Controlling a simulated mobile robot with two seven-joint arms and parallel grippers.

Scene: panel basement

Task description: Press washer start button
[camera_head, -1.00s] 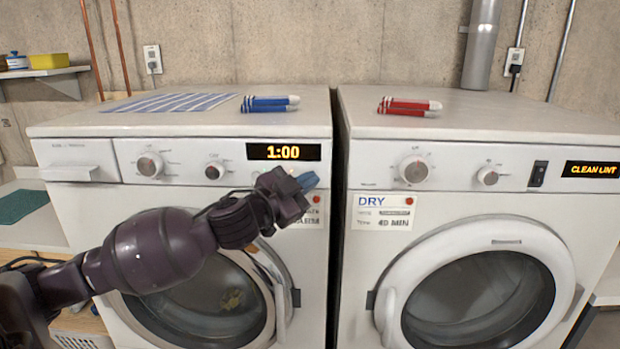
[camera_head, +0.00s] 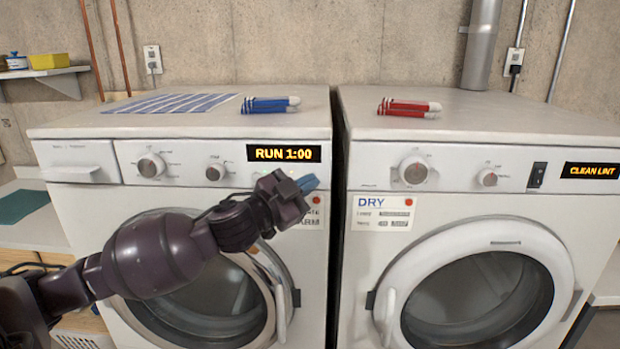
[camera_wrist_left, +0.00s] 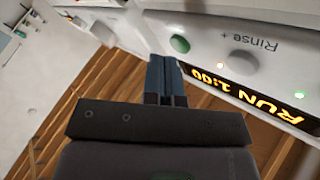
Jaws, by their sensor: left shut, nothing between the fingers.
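The white washer (camera_head: 80,215) stands on the left, with a lit display (camera_head: 284,153) reading "RUN 1:00". The display also shows rotated in the left wrist view (camera_wrist_left: 245,97). A round green button (camera_wrist_left: 180,44) sits on the washer panel in that view, close beside my left gripper's blue fingertips (camera_wrist_left: 162,62). I cannot tell whether they touch it. In the head view my left gripper (camera_head: 308,183) is in front of the panel just below the display, shut and empty. It hides part of the panel there. My right gripper is not in view.
The white dryer (camera_head: 350,270) stands right of the washer across a narrow gap; its display (camera_head: 592,170) reads "CLEAN LINT". The washer's round door (camera_head: 283,270) is below my arm.

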